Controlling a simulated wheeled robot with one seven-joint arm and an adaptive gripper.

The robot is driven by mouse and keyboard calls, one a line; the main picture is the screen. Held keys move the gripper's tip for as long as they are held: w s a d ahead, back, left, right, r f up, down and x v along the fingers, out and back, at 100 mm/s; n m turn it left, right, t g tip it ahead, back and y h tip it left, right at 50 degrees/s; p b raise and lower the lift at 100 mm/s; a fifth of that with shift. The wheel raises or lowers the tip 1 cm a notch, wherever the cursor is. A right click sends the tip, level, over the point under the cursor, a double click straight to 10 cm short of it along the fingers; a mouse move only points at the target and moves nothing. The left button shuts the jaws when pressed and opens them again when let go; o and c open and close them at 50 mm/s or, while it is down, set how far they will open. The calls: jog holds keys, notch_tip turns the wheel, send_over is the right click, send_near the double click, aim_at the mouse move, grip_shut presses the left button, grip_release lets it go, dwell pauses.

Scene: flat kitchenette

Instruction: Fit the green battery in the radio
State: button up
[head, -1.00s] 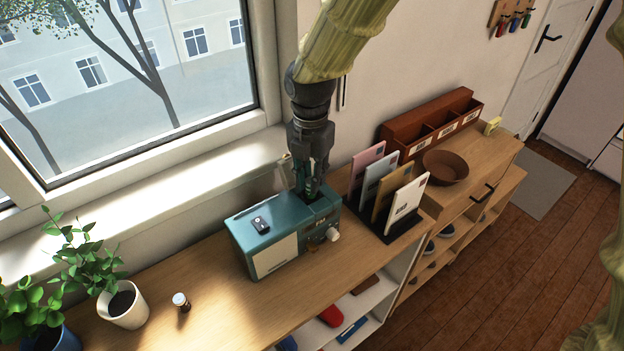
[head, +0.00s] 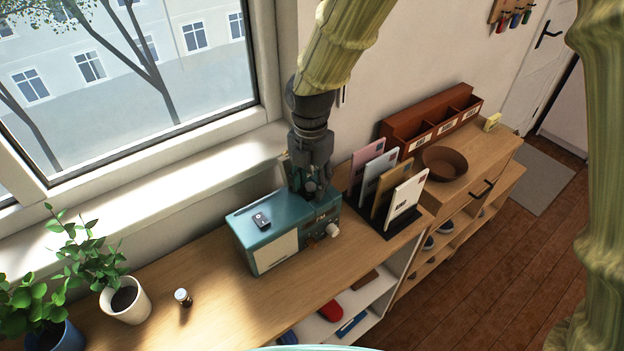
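The teal radio (head: 259,223) with a pale front panel stands upright on the wooden counter, below the window. A small dark item (head: 262,221) lies on its top, toward the left. A white knob (head: 333,230) is at its right end. My gripper (head: 316,194) points down at the right part of the radio's top, very close to it or touching. The fingers overlap and are dark, so I cannot tell whether they are open or shut. I cannot make out the green battery; the gripper hides that part of the radio.
A small dark cylinder with a pale top (head: 183,298) stands on the counter (head: 222,308) at left, beside a white plant pot (head: 125,301). A rack of envelopes (head: 404,201) stands close right of the radio. A brown bowl (head: 445,164) is farther right.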

aim_at(311, 185)
notch_tip(311, 185, up, 13)
jog(key=b, duration=0.1)
jog(key=shift+f+b, duration=0.15)
jog(key=shift+b, duration=0.25)
dwell(0.6)
